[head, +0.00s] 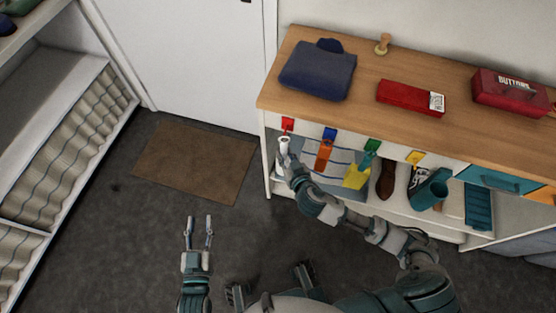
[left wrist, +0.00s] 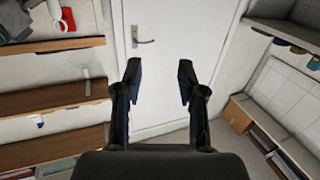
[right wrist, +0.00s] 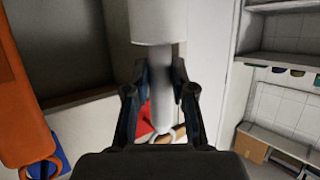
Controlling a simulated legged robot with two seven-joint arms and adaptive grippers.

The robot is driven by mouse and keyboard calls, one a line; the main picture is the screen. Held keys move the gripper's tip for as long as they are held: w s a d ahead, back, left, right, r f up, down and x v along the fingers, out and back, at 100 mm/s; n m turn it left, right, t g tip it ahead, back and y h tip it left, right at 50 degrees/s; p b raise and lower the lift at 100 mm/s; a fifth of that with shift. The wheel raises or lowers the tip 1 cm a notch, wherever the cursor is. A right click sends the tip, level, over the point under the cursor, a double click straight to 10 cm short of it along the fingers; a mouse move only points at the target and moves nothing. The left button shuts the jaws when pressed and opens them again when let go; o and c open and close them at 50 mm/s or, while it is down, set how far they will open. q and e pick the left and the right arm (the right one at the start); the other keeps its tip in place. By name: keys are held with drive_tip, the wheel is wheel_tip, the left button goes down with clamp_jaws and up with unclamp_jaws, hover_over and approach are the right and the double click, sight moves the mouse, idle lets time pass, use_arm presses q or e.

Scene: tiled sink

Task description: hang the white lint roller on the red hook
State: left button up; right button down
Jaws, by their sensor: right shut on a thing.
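The white lint roller (head: 284,143) is at the left end of the hook row, just below the red hook (head: 288,124). My right gripper (head: 286,157) is shut on its grey handle (right wrist: 160,90). In the right wrist view its white roller head (right wrist: 158,22) is at the top and a ring at the handle's end (right wrist: 165,136) is at the bottom. The red hook plate (right wrist: 146,119) shows behind the handle there. I cannot tell whether the ring is around the hook or only beside it. My left gripper (head: 198,232) is open and empty above the floor.
An orange tool (head: 324,154) hangs at the blue hook (head: 329,134), right beside the red one. A yellow dustpan (head: 357,174) hangs at the green hook (head: 371,145). A yellow hook (head: 414,157) is further right. The wooden top (head: 362,73) overhangs the hooks.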

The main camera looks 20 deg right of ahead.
drive_tip(key=shift+w+d+f, duration=0.2)
drive_tip(key=shift+w+d, duration=0.1)
drive_tip(key=shift+d, duration=0.25)
drive_tip(key=shift+w+d, duration=0.2)
drive_tip(key=shift+d, duration=0.05)
drive_tip(key=shift+w+a+b, duration=0.15)
drive_tip(key=shift+w+b, duration=0.05)
drive_tip(key=shift+b, duration=0.15)
drive_tip(key=shift+w+a+r, duration=0.15)
drive_tip(key=shift+w+a, duration=0.3)
drive_tip(key=shift+a, duration=0.25)
drive_tip(key=shift+w+a, duration=0.15)
drive_tip(key=shift+w, duration=0.05)
drive_tip(key=shift+w+d, duration=0.15)
drive_tip(key=shift+d, duration=0.25)
drive_tip(key=shift+w+d+f, duration=0.15)
drive_tip(key=shift+d+f, duration=0.1)
drive_tip(key=shift+f, duration=0.2)
use_arm(q)
drive_tip(key=shift+w+a+r+t, duration=0.15)
drive_tip(key=shift+a+r+t, duration=0.4)
drive_tip(key=shift+r+t, duration=0.35)
use_arm(e)
drive_tip(key=shift+d, duration=0.15)
